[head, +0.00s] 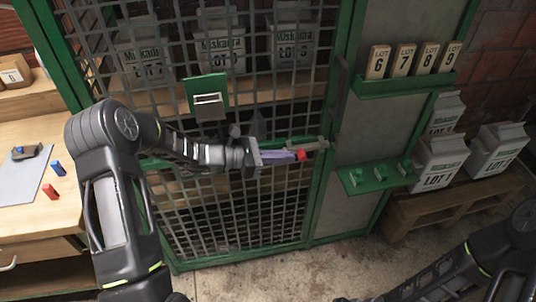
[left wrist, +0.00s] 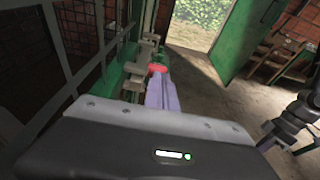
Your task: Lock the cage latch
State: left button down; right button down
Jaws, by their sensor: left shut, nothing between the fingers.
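The cage door (head: 240,200) is a green-framed grey mesh panel, and it looks closed against the green frame post. A latch with a pale grey bar (head: 308,145) sits at mid-height on the door's right side. A red knob (head: 302,154) is at the latch, and it also shows in the left wrist view (left wrist: 157,69). My left gripper (head: 291,156) is shut and empty, its pale purple fingers pointing right, with the tips at the red knob. I cannot tell whether they touch it. The fingers hide part of the latch.
Sacks stand on shelves behind the mesh. A green bracket (head: 207,96) is on the door. To the right are a green shelf of numbered blocks (head: 405,88), a lower green shelf (head: 378,178) and sacks on a pallet (head: 440,208). A wooden desk (head: 35,220) is left.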

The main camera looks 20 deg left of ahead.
aim_at(303, 154)
pick_arm(q)
jog(key=shift+w+d+f, duration=0.15)
jog(key=shift+w+d, duration=0.2)
jog(key=shift+d, duration=0.15)
jog(key=x, duration=0.1)
jog(key=b+x, duration=0.1)
jog(key=x, duration=0.1)
jog(key=b+x, duration=0.1)
jog(key=shift+w+d+r, duration=0.2)
jog(key=shift+d+r, duration=0.1)
jog(key=shift+d, duration=0.1)
jog(key=shift+w+d+r, duration=0.1)
jog(key=shift+w+d, duration=0.05)
jog(key=shift+d, duration=0.1)
jog(key=shift+r, duration=0.15)
jog(key=shift+a, duration=0.15)
